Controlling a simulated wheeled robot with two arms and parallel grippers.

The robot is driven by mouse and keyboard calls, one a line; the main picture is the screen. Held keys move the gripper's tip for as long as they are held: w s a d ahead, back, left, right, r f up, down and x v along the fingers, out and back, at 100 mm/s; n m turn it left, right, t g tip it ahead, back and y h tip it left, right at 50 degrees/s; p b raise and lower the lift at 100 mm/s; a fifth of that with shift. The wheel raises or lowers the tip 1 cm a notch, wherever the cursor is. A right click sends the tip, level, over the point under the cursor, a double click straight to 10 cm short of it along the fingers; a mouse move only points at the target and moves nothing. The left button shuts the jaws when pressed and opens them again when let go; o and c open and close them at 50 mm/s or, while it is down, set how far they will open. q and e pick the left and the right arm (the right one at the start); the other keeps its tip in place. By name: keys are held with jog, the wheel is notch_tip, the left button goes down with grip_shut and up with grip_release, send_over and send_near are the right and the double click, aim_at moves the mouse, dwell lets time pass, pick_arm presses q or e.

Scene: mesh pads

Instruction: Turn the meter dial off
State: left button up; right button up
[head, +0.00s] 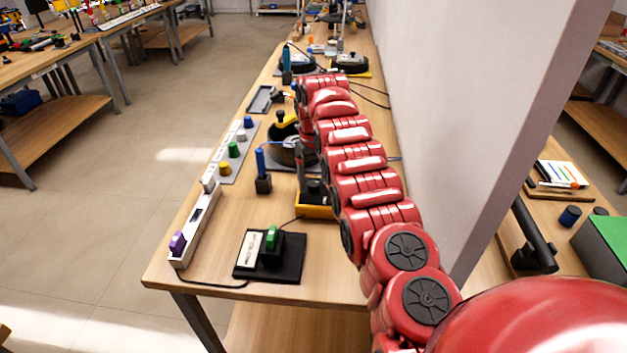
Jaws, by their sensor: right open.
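A yellow-edged case with a dark top (313,208), which looks like the meter, lies on the bench beside my right arm. A dark knob-like part stands on it; my arm partly covers the case, and the dial's setting cannot be read. My red right arm reaches along the bench, and its far end bends down toward the case. My right gripper (304,178) points down at or just above the case; its fingers are small and partly hidden. It is open, and I see nothing held in it. My left gripper is not in view.
A black pad with a green switch (271,238) lies near the front edge. A white power strip with a purple plug (178,242) and a panel of coloured knobs (234,150) line the left edge. A blue-handled lever (261,165) stands nearby. A pale wall (450,130) borders the right.

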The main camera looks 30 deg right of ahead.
aim_at(314, 183)
notch_tip(314, 183, up, 17)
jog(key=p, duration=1.5)
jog(key=shift+f, duration=0.2)
